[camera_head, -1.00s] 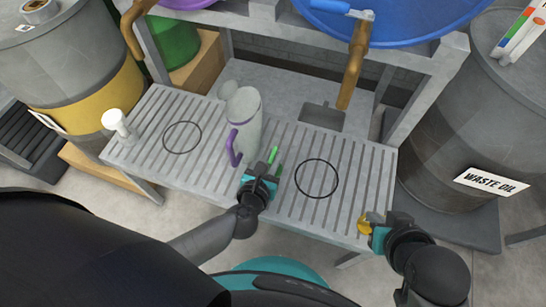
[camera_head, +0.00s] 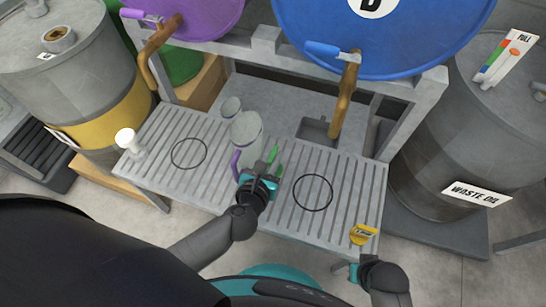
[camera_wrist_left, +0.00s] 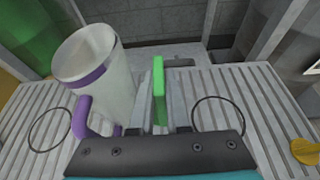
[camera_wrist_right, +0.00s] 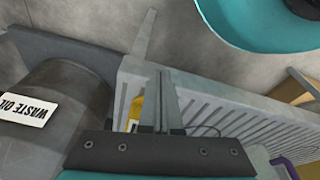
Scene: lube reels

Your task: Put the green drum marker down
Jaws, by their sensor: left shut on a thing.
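The green drum marker (camera_head: 272,155) is a thin green tag standing up from my left gripper (camera_head: 264,172). The left gripper is shut on it over the slatted bench, between the pitcher and the right-hand black ring. The marker also shows upright between the fingers in the left wrist view (camera_wrist_left: 158,78); whether its foot touches the slats cannot be told. My right gripper (camera_wrist_right: 168,75) is off the bench's front right corner. Its fingers look closed together with nothing between them.
A grey pitcher with a purple handle (camera_head: 246,130) stands close left of my left gripper. A yellow marker (camera_head: 362,234) is at the bench's front right corner. A white-topped piece (camera_head: 127,139) stands at the left end. Two black rings (camera_head: 189,153) (camera_head: 313,192) enclose bare slats.

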